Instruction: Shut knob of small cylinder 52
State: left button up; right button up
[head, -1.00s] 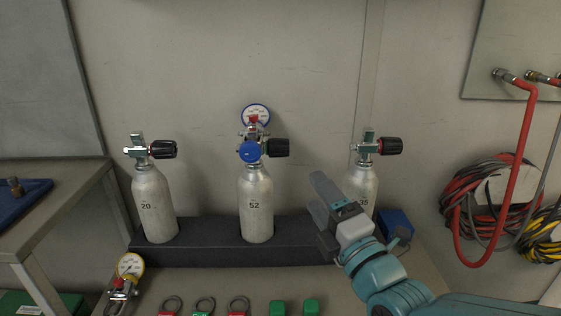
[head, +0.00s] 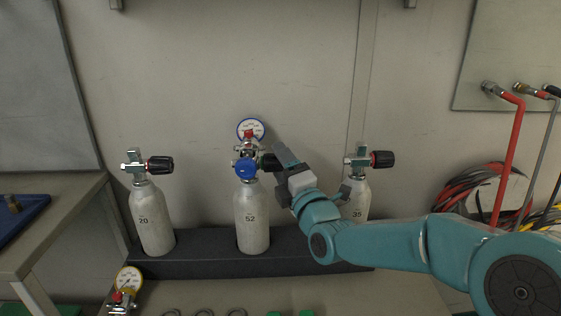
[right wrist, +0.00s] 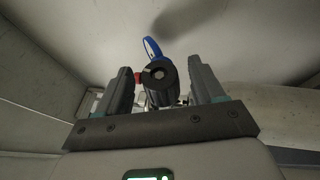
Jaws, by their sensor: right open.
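Small cylinder 52 (head: 252,218) stands upright in the middle of the dark rack, with a blue round fitting (head: 245,168) and a pressure gauge (head: 251,129) on its valve. Its black knob (head: 267,162) points right and is partly hidden by my right gripper (head: 277,160). In the right wrist view, the knob (right wrist: 158,74) shows end-on between the two fingers of the right gripper (right wrist: 164,80). The fingers are open, with a gap on each side of the knob. My left gripper is in neither view.
Cylinder 20 (head: 152,220) stands to the left and cylinder 35 (head: 357,200) to the right, behind my right arm. The dark rack (head: 195,262) holds all three. A loose yellow gauge (head: 129,280) lies at the front left. Hoses (head: 511,160) hang at the right.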

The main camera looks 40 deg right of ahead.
jog(key=shift+w+r, duration=0.15)
jog(key=shift+w, duration=0.25)
